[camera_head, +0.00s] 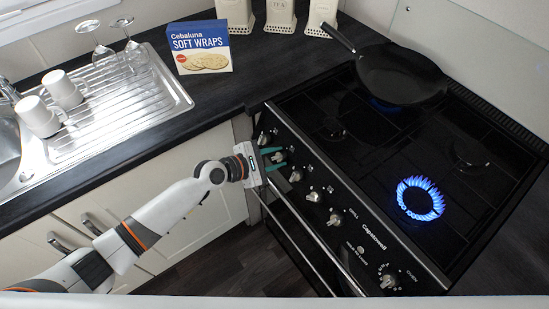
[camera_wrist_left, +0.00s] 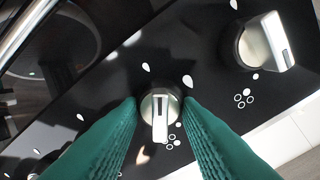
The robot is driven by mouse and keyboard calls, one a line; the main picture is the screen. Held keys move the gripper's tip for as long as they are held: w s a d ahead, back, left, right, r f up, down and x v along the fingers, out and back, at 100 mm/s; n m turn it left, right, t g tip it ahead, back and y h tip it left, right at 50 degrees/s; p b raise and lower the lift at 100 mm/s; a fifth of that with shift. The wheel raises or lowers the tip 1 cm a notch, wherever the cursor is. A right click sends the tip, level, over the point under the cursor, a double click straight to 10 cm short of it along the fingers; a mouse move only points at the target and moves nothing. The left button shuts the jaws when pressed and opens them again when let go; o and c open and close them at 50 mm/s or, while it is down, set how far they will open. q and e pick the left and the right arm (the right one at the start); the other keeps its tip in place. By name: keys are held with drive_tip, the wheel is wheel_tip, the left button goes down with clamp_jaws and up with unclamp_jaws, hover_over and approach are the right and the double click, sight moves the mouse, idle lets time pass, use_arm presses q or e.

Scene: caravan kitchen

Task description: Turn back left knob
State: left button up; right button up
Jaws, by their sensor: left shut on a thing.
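A row of silver knobs runs along the front panel of the black stove (camera_head: 330,130). My left gripper (camera_head: 279,158) is at the second knob from the left end. In the left wrist view the green fingers (camera_wrist_left: 161,106) are closed on either side of this silver knob (camera_wrist_left: 160,114), whose grip bar points down in the picture. The end knob (camera_head: 262,138) is just beyond the gripper, and a neighbouring knob also shows at the upper right of the left wrist view (camera_wrist_left: 262,43). The pictures do not show which burner the held knob serves. My right gripper is out of view.
A blue flame (camera_head: 420,198) burns on the near right burner. A black pan (camera_head: 398,75) sits at the back with a blue glow beneath. More knobs, such as this one (camera_head: 335,219), line the panel. A Soft Wraps box (camera_head: 200,48) stands on the counter.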

use_arm(q)
drive_tip(key=m+b, duration=0.1)
drive_tip(key=m, duration=0.2)
drive_tip(key=shift+f+m, duration=0.1)
drive_tip(key=shift+m, duration=0.3)
drive_tip(key=m+b, duration=0.2)
drive_tip(key=m, duration=0.5)
drive_tip(key=shift+s+f+g, duration=0.1)
drive_tip(key=shift+g, duration=0.3)
drive_tip(key=m+b, duration=0.1)
drive_tip(key=m, duration=0.3)
drive_tip(key=m+y+b, duration=0.1)
drive_tip(key=m+b, duration=0.1)
drive_tip(key=m, duration=0.8)
drive_tip(key=shift+a+b, duration=0.15)
drive_tip(key=shift+b, duration=0.2)
drive_tip(key=shift+m, duration=1.6)
